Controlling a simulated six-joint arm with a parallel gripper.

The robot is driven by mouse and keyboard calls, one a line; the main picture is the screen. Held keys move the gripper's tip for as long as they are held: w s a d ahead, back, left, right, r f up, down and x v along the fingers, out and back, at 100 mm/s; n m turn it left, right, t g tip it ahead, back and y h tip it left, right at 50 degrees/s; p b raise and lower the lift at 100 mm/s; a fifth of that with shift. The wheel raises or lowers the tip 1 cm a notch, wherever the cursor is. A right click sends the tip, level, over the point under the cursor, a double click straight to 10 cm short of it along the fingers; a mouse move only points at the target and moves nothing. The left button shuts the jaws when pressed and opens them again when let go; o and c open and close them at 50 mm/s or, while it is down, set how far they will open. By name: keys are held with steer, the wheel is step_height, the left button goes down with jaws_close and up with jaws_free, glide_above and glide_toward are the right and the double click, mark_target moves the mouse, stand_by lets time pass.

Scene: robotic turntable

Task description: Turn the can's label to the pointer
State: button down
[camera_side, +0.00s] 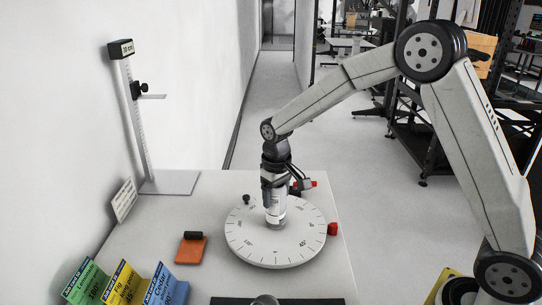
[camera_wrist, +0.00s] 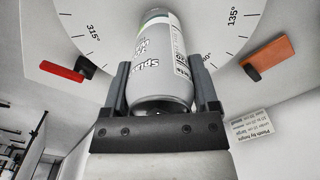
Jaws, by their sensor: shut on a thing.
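A grey-white can (camera_side: 276,212) stands on the round white turntable (camera_side: 252,244), near its middle. My gripper (camera_side: 274,190) comes down from above and is shut on the can. In the wrist view, the fingers of my gripper (camera_wrist: 161,85) lie on either side of the can (camera_wrist: 160,55).
An orange pad with a black roller (camera_side: 191,250) lies left of the turntable. Green, yellow and blue cards (camera_side: 126,285) stand at the front left. A height gauge (camera_side: 134,110) stands at the back left. A small sign (camera_side: 124,200) leans by the wall.

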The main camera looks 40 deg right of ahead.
jaws_free()
steer(key=shift+r, duration=3.95)
steer(key=shift+s+f, duration=0.1)
steer(key=s+f+t, duration=0.1)
steer(key=s+f, duration=0.1)
steer(key=s, duration=0.4)
steer(key=s+f, duration=0.3)
steer(key=s, duration=0.3)
steer(key=s+d+f+t, duration=0.1)
steer(key=s+f, duration=0.2)
steer(key=s, duration=0.3)
steer(key=shift+s+t, duration=0.15)
steer(key=shift+t, duration=0.15)
